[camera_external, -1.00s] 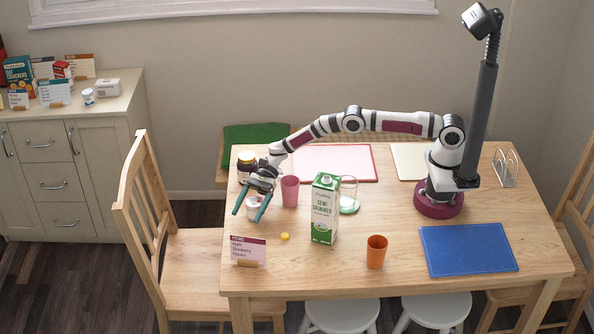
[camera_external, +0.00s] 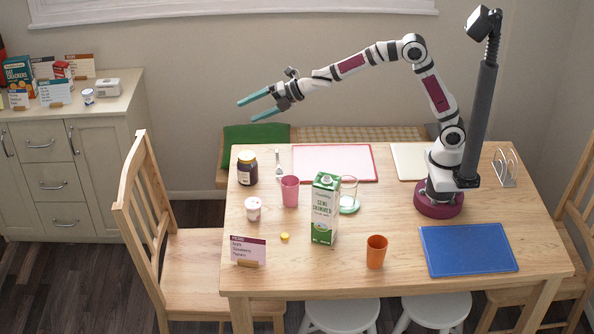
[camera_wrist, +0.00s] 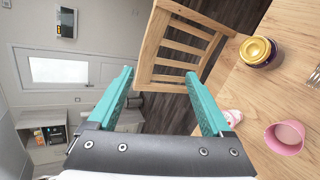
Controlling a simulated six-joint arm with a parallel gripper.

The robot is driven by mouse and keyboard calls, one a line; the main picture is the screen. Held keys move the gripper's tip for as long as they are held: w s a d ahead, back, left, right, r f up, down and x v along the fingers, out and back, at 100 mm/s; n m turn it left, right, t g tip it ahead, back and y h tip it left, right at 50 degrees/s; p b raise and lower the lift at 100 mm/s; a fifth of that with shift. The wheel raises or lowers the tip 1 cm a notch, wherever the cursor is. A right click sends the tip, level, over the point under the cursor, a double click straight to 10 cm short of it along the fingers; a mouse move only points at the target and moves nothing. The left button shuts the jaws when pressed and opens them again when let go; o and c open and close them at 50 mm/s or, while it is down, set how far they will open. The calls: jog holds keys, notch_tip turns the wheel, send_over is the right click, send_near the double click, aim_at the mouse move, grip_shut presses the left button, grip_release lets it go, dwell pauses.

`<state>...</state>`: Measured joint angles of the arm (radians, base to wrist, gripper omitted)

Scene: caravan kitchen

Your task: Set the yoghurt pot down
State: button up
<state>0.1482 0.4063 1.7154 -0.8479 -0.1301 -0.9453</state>
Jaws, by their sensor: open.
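The yoghurt pot (camera_external: 253,209) is small and white with a pinkish band. It stands upright on the left part of the wooden table (camera_external: 400,220), apart from the things around it. In the wrist view the pot (camera_wrist: 233,117) shows partly behind a fingertip. My gripper (camera_external: 254,101) is raised well above the table, up and to the left, and points left. Its two teal fingers are open with nothing between them. In the wrist view the gap between the fingertips (camera_wrist: 160,75) shows only a chair and the floor beyond.
Near the pot stand a dark jar (camera_external: 247,168), a pink cup (camera_external: 290,191), a yellow cap (camera_external: 285,237) and a memo card (camera_external: 248,250). A green-and-white carton (camera_external: 325,209), a glass (camera_external: 348,194) and an orange cup (camera_external: 376,252) stand further right. A wooden chair (camera_external: 150,215) is left.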

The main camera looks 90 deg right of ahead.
jog(key=s+d+m+g+h, duration=0.15)
jog(key=s+m+g, duration=0.25)
jog(key=s+m, duration=0.7)
jog(key=s+a+f+m+g+y, duration=0.1)
jog(key=s+a+f+m+g, duration=0.1)
jog(key=s, duration=1)
jog(key=s+a+f+m+g+y, duration=0.1)
jog(key=s+a+f+m+g, duration=0.2)
jog(key=s, duration=0.9)
jog(key=s+a+f+m+g+y, duration=0.2)
jog(key=s+a+f+m+g, duration=0.1)
jog(key=s+a+m, duration=0.4)
jog(key=s+m, duration=0.2)
jog(key=s, duration=0.2)
jog(key=shift+s+m+g, duration=0.4)
